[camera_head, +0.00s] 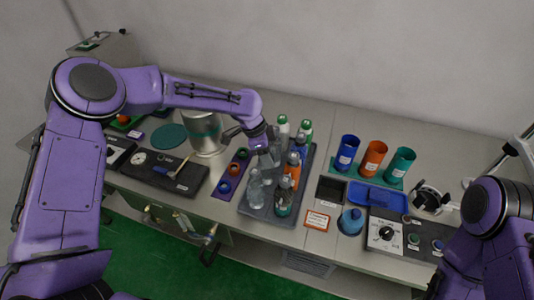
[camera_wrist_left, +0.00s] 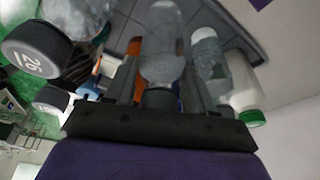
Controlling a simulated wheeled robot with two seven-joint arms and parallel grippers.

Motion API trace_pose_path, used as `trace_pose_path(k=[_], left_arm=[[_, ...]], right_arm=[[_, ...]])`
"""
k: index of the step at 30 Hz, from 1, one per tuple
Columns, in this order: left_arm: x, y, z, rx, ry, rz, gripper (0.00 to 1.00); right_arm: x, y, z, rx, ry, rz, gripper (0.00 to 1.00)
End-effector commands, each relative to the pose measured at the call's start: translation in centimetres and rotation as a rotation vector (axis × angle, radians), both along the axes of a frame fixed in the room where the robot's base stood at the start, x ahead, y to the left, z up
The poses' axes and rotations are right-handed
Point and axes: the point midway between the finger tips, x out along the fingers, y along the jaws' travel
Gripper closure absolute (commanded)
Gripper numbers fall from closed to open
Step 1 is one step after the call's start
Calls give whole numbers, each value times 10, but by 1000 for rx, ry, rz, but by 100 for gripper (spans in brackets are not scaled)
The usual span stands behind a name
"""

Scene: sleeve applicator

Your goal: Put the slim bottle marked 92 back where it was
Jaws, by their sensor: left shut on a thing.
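My left gripper (camera_head: 268,160) is over the grey bottle tray (camera_head: 242,208), among the bottles. In the left wrist view the gripper (camera_wrist_left: 158,105) is shut on a clear slim bottle (camera_wrist_left: 162,45) with a dark cap. The marking on this cap is hidden, and I cannot tell whether its base touches the tray. Another dark cap (camera_wrist_left: 30,58) at the left of the wrist view has a number that reads as 26, or 92 if turned over. Clear bottles (camera_head: 256,188) stand at the tray's front. My right gripper is out of view.
Orange bottles (camera_head: 291,166) and white bottles with green caps (camera_head: 305,128) crowd the tray. Left of it are a purple rack (camera_head: 224,188) and a metal pot (camera_head: 204,133). Blue, orange and teal cups (camera_head: 372,157) stand to the right, beside a control box (camera_head: 386,234).

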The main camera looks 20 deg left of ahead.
Motion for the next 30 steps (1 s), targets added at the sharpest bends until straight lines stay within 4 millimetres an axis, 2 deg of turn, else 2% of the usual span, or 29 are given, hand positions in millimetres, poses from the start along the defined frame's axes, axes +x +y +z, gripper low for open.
trace_pose_path(k=[8, 27, 28, 30], left_arm=[[0, 0, 1, -1, -1, 0, 100], [0, 0, -11, -1, -1, 0, 100], [0, 0, -11, 0, -2, -1, 43], [0, 0, -11, -1, -1, 0, 20]], right_arm=[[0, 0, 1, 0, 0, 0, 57], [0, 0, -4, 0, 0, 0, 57], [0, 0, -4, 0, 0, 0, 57], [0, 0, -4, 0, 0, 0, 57]])
